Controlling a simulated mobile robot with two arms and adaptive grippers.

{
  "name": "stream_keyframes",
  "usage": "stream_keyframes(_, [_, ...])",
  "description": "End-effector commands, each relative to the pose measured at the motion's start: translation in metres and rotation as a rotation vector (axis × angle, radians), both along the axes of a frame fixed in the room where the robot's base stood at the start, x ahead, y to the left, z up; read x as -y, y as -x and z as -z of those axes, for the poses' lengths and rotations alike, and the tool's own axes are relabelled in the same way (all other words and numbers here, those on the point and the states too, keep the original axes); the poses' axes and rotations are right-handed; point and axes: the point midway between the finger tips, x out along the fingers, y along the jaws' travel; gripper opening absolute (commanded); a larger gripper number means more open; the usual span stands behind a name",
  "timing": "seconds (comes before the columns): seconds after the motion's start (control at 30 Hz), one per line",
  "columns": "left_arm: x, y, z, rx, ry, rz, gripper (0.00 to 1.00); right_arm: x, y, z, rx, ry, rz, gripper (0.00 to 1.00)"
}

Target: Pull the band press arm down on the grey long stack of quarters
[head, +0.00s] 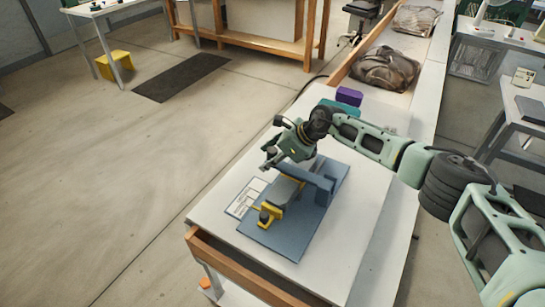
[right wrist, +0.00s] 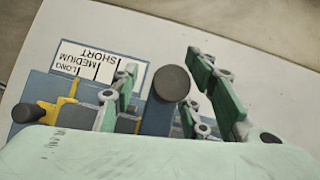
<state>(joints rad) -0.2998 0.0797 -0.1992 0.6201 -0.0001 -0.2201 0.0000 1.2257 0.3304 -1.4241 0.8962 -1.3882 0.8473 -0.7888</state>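The blue press (head: 283,243) stands on the white table, with a blue upright and arm (head: 318,180) at its right side. A yellow clamp-like part with a dark knob (head: 268,214) sits at its front left. A grey piece (head: 287,189), perhaps the long stack, lies between them, partly hidden. My right gripper (head: 272,151) is above the press. In the right wrist view its green fingers (right wrist: 168,82) are open, one on each side of a dark round knob (right wrist: 172,83) on a blue bar. I cannot tell whether they touch it. My left gripper is not in view.
A white card (head: 245,198) marked LONG, MEDIUM and SHORT lies left of the press. Purple (head: 348,96) and teal blocks stand at the table's back. A wooden rail (head: 240,270) edges the front. The table's left back is clear.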

Motion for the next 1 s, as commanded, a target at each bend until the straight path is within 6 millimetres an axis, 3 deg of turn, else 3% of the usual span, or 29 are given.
stream_keyframes(0.53, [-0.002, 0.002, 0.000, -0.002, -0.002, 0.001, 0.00, 0.008, -0.002, -0.010, 0.008, -0.001, 0.007, 0.40])
stream_keyframes(1.0, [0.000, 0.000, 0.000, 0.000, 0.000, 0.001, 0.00, 0.058, 0.024, -0.080, 0.008, -0.001, 0.004, 0.40])
